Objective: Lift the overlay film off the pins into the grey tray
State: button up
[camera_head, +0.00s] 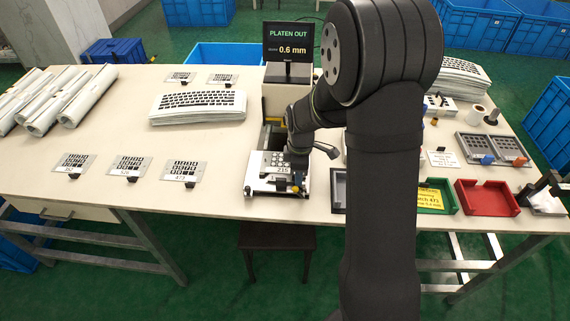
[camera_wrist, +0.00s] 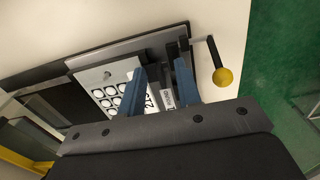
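The overlay film (camera_head: 271,160), a white sheet with dark key openings and a number that looks like 215, lies on the pulled-out platen (camera_head: 262,188). In the wrist view the film (camera_wrist: 112,92) shows ringed circles, and a round pin head shows near its far edge. My gripper (camera_head: 297,178) is low over the platen's right side. In the wrist view my gripper (camera_wrist: 159,76) has its two blue fingers apart, the left one overlapping the film's right edge. A dark part with a small label lies between them. The grey tray (camera_head: 338,191) is right of the platen, partly hidden by my arm.
A lever with a yellow knob (camera_wrist: 222,76) stands right of the fingers. A screen (camera_head: 289,42) reads "PLATEN OUT" and 0.6 mm. A green tray (camera_head: 437,197) and red tray (camera_head: 487,197) lie farther right. Numbered film plates (camera_head: 129,167) lie on the left, with free table around.

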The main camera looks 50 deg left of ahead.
grip_shut()
jog(key=shift+r, duration=0.45)
jog(key=r, duration=0.3)
jog(key=shift+w+d+r, duration=0.15)
jog(key=shift+w+r, duration=0.05)
jog(key=shift+r, duration=0.2)
jog(key=w+d+r, duration=0.5)
jog(key=d+r, duration=0.1)
jog(key=d, duration=0.4)
jog(key=shift+r, duration=0.15)
